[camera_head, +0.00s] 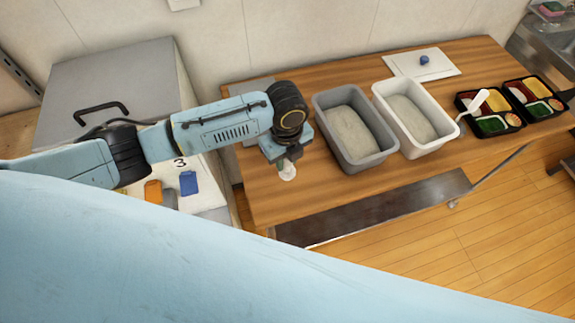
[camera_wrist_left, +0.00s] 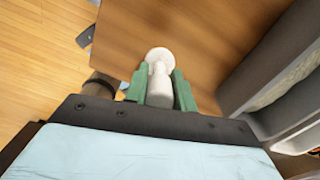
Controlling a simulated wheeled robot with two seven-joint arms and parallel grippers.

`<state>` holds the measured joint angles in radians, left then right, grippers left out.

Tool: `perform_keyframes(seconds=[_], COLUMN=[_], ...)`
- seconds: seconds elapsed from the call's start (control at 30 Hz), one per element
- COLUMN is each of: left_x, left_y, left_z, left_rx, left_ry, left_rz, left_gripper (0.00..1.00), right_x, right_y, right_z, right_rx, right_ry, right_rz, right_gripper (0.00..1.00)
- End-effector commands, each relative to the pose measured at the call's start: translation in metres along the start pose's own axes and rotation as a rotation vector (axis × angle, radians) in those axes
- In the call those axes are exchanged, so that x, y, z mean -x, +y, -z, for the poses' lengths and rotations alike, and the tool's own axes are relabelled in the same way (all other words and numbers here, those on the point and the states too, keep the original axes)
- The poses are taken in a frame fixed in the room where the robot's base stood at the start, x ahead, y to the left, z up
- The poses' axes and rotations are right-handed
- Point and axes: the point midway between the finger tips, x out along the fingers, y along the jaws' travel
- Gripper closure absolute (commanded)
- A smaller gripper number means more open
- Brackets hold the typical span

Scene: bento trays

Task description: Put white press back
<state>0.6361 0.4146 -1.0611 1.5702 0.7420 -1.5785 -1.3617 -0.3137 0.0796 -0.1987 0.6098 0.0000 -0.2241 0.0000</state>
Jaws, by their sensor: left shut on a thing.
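The white press (camera_head: 288,173) is in my left gripper (camera_head: 283,156). In the left wrist view the white press (camera_wrist_left: 158,60) has a round flat end and a stem between the two green fingers of my left gripper (camera_wrist_left: 159,88), which are shut on it. The gripper is over the left end of the wooden table (camera_head: 270,205), left of the grey tub. I cannot tell whether the press touches the table. My right gripper is not in view.
A grey tub (camera_head: 318,108) and a white tub (camera_head: 383,98) with pale contents stand on the table. A white lid (camera_head: 440,68) with a blue knob lies behind. Two black bento trays (camera_head: 513,127) are at right. Blue (camera_head: 188,183) and orange (camera_head: 153,191) items stand at left by a "3".

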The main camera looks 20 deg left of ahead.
Motion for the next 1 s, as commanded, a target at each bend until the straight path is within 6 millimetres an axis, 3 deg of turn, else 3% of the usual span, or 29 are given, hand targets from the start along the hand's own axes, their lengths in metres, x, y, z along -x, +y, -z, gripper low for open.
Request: perform_keyframes(seconds=[0.07, 0.17, 0.37, 0.5, 0.77, 0.8, 0.93, 1.0], left_x=[-0.006, -0.018, -0.043, -0.044, -0.048, -0.048, -0.048, -0.048], left_y=[-0.001, 0.000, 0.000, -0.001, -0.001, 0.000, 0.000, 0.000], left_z=[0.000, 0.000, 0.000, 0.000, 0.000, 0.000, 0.000, 0.000], left_rx=[0.001, 0.002, 0.002, 0.001, 0.001, 0.001, 0.001, 0.001], left_ry=[0.000, 0.000, -0.001, -0.002, -0.001, -0.001, -0.001, -0.001], left_rz=[0.001, -0.001, 0.000, 0.003, 0.002, 0.002, 0.002, 0.001], left_gripper=[1.00, 1.00, 1.00, 1.00, 1.00, 0.71, 0.54, 0.53], right_x=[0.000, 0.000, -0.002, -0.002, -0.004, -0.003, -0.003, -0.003], right_y=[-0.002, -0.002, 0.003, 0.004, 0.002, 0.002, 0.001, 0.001], right_z=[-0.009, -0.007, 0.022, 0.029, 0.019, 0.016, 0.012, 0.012], right_rx=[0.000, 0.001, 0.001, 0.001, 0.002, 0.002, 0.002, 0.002], right_ry=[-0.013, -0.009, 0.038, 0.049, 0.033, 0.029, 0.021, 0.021], right_rz=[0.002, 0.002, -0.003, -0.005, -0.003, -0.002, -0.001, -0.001], right_gripper=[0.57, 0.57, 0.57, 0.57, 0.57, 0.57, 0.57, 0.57])
